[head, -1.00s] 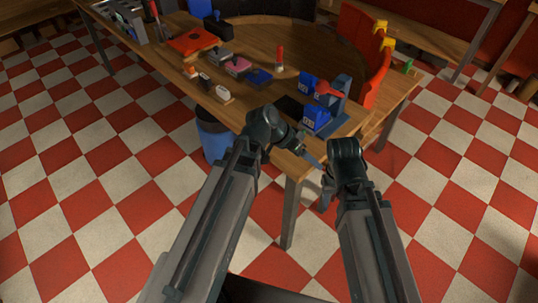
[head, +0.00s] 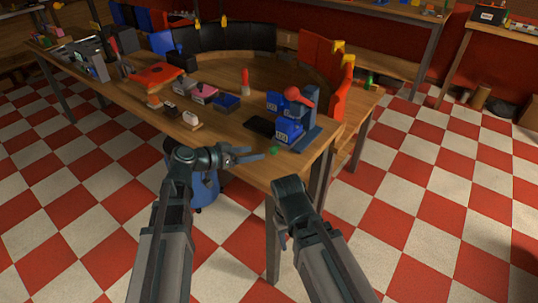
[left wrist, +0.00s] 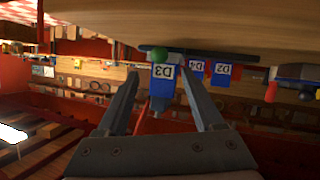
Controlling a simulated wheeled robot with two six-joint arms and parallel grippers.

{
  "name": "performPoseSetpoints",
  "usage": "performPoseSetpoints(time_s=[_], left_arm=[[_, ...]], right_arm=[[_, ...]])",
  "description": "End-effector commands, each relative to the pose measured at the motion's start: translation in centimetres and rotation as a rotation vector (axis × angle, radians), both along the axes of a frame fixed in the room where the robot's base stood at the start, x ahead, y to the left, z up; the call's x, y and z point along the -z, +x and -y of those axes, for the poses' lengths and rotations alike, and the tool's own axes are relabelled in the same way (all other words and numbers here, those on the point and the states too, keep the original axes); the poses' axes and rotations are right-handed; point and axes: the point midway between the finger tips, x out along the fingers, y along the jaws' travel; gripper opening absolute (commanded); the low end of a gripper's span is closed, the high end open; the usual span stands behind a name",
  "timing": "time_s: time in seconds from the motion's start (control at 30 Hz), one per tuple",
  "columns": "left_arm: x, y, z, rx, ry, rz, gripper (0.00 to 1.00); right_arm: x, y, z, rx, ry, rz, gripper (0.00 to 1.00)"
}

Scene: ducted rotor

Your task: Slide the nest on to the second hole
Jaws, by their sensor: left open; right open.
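Blue blocks with white labels stand at the table's right end; one is the front block (head: 289,131). In the left wrist view, upside down, the labels read D3 (left wrist: 163,82), D4 (left wrist: 195,70) and D2 (left wrist: 221,75). A red-topped blue stand (head: 301,100) is beside them. A small green ball (head: 273,151) is near the front edge, and shows before D3 (left wrist: 159,56). I cannot tell which part is the nest or the second hole. My left gripper (head: 256,154) is open and empty at the front edge, pointing right. My right gripper (head: 281,236) is low before the table, its fingers partly hidden.
A dark pad (head: 260,126) lies left of the blocks. A red upright piece (head: 245,82), pink box (head: 204,93), blue box (head: 226,102) and white piece (head: 190,119) stand further left. A blue bin (head: 205,190) is under the table. The front right tabletop is mostly clear.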

Motion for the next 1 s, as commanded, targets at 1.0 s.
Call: performPoseSetpoints(time_s=[1.0], left_arm=[[3.2,4.8,6.2,0.0,-0.001,-0.001,0.52]], right_arm=[[3.2,0.0,0.0,0.0,0.0,0.0,0.5]])
